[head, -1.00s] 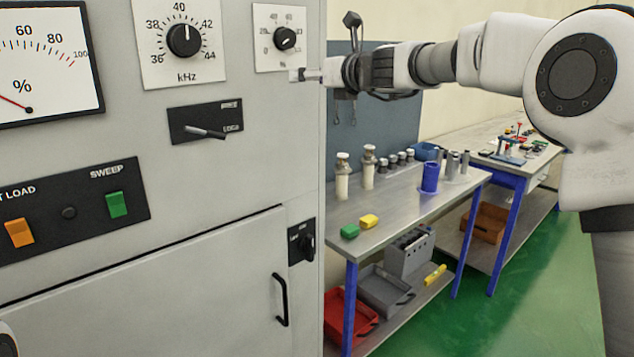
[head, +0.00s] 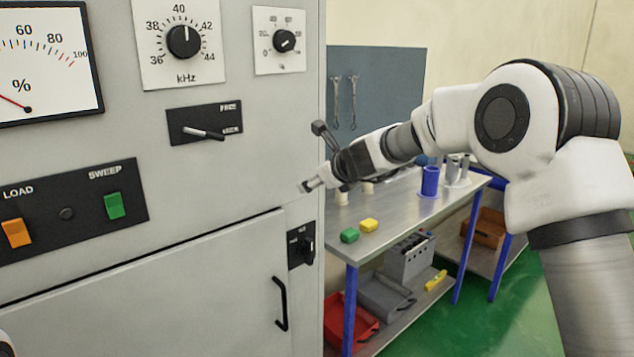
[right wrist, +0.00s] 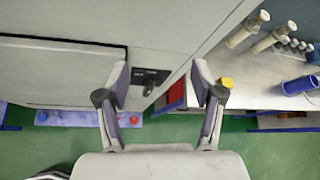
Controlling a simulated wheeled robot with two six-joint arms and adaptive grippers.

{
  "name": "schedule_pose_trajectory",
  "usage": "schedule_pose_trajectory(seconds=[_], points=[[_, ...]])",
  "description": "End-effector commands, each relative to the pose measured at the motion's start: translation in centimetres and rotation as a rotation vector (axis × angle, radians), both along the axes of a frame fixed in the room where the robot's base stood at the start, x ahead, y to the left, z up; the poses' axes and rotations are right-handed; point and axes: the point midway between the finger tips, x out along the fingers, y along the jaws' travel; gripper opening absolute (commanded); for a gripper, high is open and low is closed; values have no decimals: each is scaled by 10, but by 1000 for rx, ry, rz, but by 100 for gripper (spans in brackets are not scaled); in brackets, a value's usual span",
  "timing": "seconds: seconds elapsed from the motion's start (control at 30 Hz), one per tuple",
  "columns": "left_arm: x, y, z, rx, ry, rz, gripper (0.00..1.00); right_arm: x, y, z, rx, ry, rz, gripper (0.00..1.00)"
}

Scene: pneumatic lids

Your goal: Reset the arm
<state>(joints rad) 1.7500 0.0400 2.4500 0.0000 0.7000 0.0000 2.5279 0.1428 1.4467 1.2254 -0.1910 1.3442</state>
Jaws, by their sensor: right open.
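My right gripper (head: 310,185) is in front of the right edge of the grey cabinet, above the small rotary switch (head: 302,245). In the right wrist view the two fingers of my right gripper (right wrist: 158,85) are spread apart with nothing between them. The small black rotary switch (right wrist: 150,80) shows beyond the fingers in that view. My right arm (head: 470,120) comes in from the right. My left gripper is not in view; only a sliver of a white part shows at the lower left corner.
The grey cabinet (head: 240,165) fills the left, with dials, a lever switch (head: 205,133), orange and green rockers and a door handle (head: 281,303). A workbench (head: 400,215) on the right carries a green block (head: 349,235), a yellow block (head: 369,225) and a blue cup (head: 430,181).

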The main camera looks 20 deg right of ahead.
Motion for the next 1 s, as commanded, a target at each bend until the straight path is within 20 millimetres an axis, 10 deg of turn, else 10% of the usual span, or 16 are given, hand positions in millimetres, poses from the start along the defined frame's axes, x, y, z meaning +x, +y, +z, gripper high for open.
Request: schedule_pose_trajectory(seconds=[0.6, 0.77, 1.0], points=[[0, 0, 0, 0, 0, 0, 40, 0, 0, -23, -13, 31, 3, 67], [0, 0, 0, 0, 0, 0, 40, -5, 6, -121, -20, 177, 13, 67], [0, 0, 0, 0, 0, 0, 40, -101, 17, -318, -160, 536, 123, 67]])
